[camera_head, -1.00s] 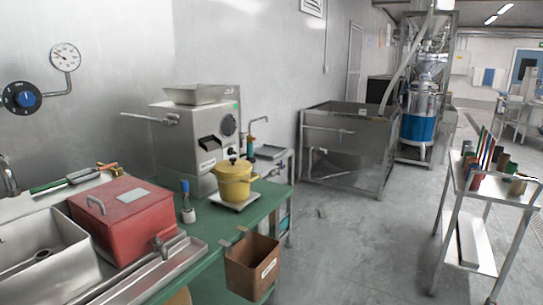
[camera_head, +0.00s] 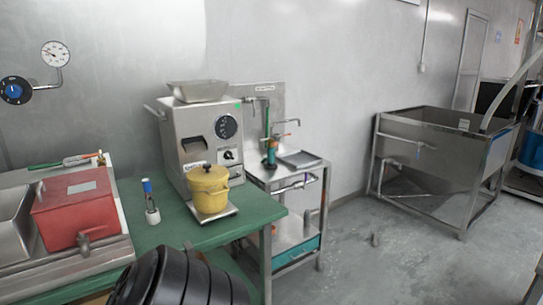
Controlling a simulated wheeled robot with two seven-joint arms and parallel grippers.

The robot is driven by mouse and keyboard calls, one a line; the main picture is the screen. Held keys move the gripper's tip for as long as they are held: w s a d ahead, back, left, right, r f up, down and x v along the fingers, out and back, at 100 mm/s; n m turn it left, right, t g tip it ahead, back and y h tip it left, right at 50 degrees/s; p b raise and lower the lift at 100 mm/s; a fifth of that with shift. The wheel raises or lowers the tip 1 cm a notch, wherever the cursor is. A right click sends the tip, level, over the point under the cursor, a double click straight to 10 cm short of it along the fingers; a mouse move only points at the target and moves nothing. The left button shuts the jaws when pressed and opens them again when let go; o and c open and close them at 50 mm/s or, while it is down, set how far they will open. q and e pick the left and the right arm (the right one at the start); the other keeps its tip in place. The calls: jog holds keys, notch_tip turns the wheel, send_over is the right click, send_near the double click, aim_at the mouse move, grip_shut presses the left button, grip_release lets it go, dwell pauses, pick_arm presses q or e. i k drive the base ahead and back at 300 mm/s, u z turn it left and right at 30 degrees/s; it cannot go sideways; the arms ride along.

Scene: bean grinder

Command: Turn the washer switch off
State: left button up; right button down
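No label I can read marks a washer switch, so I cannot tell which control it is. A round black dial with a blue centre knob (camera_head: 15,90) is on the wall at far left, piped to a gauge (camera_head: 55,53). The steel grinder (camera_head: 195,125) on the green table has a round black dial (camera_head: 226,127) and a small black knob (camera_head: 229,155) on its front. A small steel sink stand (camera_head: 300,172) with a tap is right of the table. Neither of my grippers can be made out in this view.
A large steel tub (camera_head: 440,150) stands at right. Grey floor (camera_head: 400,260) between stand and tub is mostly clear.

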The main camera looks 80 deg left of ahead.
aim_at(230, 157)
jog(key=u, duration=0.8)
jog(key=i, duration=1.25)
jog(key=u, duration=1.3)
